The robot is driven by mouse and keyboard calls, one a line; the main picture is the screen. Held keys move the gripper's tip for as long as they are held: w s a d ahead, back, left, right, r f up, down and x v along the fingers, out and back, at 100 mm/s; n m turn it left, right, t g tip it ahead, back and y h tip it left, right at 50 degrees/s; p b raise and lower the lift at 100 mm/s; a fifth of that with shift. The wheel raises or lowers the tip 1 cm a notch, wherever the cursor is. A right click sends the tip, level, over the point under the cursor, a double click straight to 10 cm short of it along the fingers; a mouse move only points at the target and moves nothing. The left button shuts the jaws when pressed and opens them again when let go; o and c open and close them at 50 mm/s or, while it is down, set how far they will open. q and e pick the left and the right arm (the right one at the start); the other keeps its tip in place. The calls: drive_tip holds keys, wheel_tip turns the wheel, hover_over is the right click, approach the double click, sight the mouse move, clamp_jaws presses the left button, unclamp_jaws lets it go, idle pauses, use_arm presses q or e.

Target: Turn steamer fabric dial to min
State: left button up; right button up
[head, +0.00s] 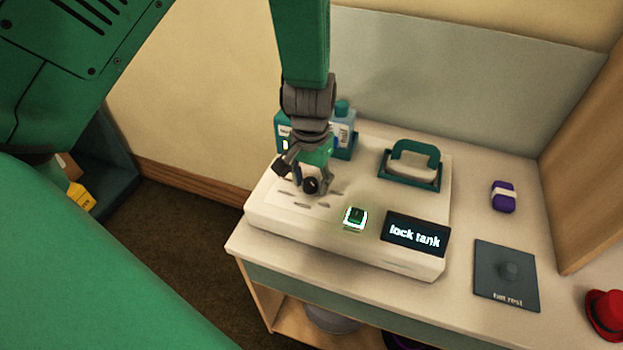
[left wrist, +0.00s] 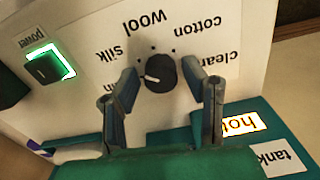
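The steamer (head: 425,265) is a white console on the table. Its fabric dial (left wrist: 160,73) is a black knob with a white pointer mark towards picture left in the left wrist view, slightly below the silk label (left wrist: 112,55). My left gripper (head: 311,188) is over the console. In the left wrist view its fingers (left wrist: 168,88) are open, one on each side of the dial, with visible gaps. My right gripper is not in view.
A green-lit power switch (head: 355,217) and a "lock tank" screen (head: 415,235) sit on the console. A teal-handled iron (head: 413,160) and bottles (head: 342,125) stand behind. A "hot" label (left wrist: 240,123) glows. A dark pad (head: 506,280), purple item (head: 503,197) and red hat (head: 605,315) lie right.

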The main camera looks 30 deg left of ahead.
use_arm(q)
clamp_jaws()
drive_tip(key=shift+r+n+p, duration=0.15)
drive_tip(key=shift+n+p, duration=0.65)
drive_tip(key=shift+p, duration=0.15)
drive_tip(key=shift+n+p, duration=1.15)
drive_tip(key=shift+n, duration=0.05)
drive_tip(key=n+p, duration=0.2)
drive_tip(key=n, duration=0.1)
drive_tip(key=shift+n+p, duration=0.8)
drive_tip(key=shift+n, duration=0.5)
